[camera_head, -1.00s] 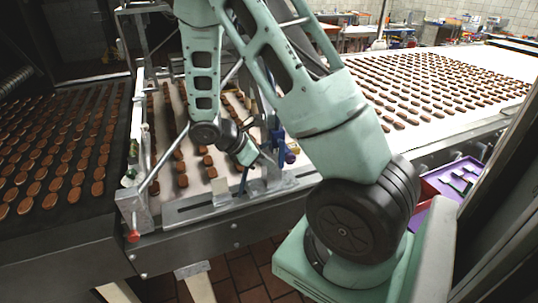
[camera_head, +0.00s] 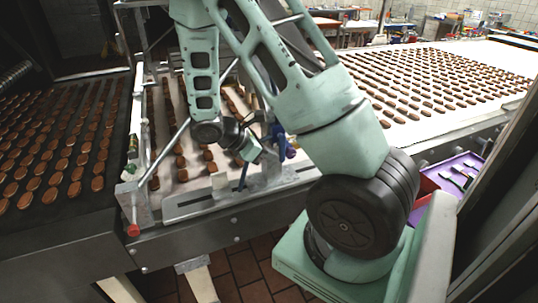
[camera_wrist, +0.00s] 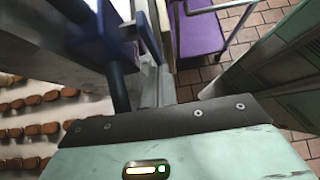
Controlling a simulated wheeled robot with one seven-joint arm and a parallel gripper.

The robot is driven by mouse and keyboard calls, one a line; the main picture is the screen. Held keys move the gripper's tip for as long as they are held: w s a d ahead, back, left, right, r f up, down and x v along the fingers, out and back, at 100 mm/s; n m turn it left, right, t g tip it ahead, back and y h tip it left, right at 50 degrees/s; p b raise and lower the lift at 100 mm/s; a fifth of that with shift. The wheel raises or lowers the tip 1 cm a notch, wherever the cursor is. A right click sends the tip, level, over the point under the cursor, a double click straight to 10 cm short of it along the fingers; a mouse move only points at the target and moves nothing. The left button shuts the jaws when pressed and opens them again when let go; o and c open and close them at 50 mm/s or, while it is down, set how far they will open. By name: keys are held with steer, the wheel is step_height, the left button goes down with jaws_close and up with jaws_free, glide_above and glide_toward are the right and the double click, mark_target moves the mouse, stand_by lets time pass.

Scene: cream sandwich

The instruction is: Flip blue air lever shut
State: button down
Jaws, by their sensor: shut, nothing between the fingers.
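The blue lever (camera_head: 279,141) is on the metal frame at the near side of the conveyor, just right of my gripper. My gripper (camera_head: 262,153) is shut and empty, low over the frame and close beside the blue part. I cannot tell whether they touch. In the wrist view my gripper's narrow fingers (camera_wrist: 155,80) point away from the teal wrist body. A large blue part (camera_wrist: 92,38) and a dark blue rod stand just left of them. The lever's pivot and exact angle are hidden or too small to tell.
Rows of brown biscuits lie on the white belt (camera_head: 398,122) and on the dark belt (camera_head: 30,215) at left. A metal bar with a red end (camera_head: 133,230) slants across the near left. A purple tray (camera_head: 452,178) stands at right. Brown floor tiles lie below.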

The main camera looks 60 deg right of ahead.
mark_target(283, 155)
steer(key=shift+f, duration=0.1)
steer(key=d+g+h+b, duration=0.1)
steer(key=h, duration=0.1)
steer(key=s+d+f+g+h+b, duration=0.1)
steer(key=g+h+b, duration=0.1)
steer(key=h, duration=0.1)
steer(key=s+d+g+h+b, duration=0.1)
steer(key=h, duration=0.1)
steer(key=shift+d+f+b, duration=0.15)
steer(key=shift+d+b, duration=0.05)
steer(key=shift+b, duration=0.15)
steer(key=shift+s+d+r+g+h+b, duration=0.2)
steer(key=shift+d+g+h+b, duration=0.1)
steer(key=shift+g+h, duration=0.3)
steer(key=shift+s+d+r+g+h+b, duration=0.1)
steer(key=shift+s+d+g+h+b, duration=0.2)
steer(key=shift+h, duration=0.5)
steer(key=shift+g, duration=0.3)
steer(key=shift+f, duration=0.15)
